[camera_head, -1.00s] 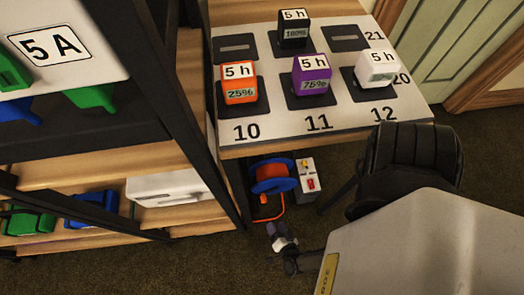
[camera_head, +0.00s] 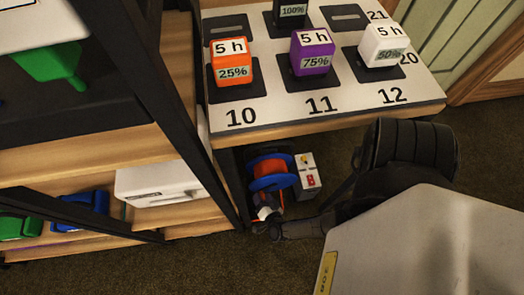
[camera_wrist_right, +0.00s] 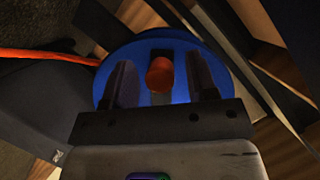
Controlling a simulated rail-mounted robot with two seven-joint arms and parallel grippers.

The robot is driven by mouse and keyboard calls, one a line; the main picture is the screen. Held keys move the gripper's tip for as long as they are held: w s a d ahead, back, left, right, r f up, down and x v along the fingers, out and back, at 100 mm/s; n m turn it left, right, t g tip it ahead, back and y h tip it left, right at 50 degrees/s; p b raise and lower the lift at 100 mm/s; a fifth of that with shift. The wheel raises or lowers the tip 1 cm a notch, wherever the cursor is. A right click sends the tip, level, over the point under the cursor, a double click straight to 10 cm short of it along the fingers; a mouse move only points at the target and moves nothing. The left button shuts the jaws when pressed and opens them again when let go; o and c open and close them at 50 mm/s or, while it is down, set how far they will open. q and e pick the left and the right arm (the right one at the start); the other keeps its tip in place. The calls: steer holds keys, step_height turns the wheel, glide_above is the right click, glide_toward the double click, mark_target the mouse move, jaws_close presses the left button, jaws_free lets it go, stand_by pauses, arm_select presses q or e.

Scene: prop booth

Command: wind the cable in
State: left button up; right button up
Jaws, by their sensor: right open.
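A cable reel (camera_head: 272,172) with blue flanges and an orange winding stands low under the table. In the right wrist view its blue disc (camera_wrist_right: 150,50) fills the middle, with an orange knob (camera_wrist_right: 159,75) standing out from it. My right gripper (camera_head: 266,211) is at the lower front of the reel. Its jaws are open, one finger on each side of the knob; I cannot tell whether either touches it. The orange cable (camera_wrist_right: 45,54) runs off to the left in the wrist view. My left gripper is not in view.
A white box with a red switch (camera_head: 307,173) stands right of the reel. The table (camera_head: 330,129) above holds several numbered battery blocks. A shelf rack with a dark post (camera_head: 190,130) is close on the left. Carpet (camera_head: 200,265) lies open in front.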

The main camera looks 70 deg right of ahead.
steer(key=shift+w+d+f, duration=0.1)
steer(key=shift+w+d, duration=0.15)
steer(key=shift+c, duration=0.4)
jaws_close()
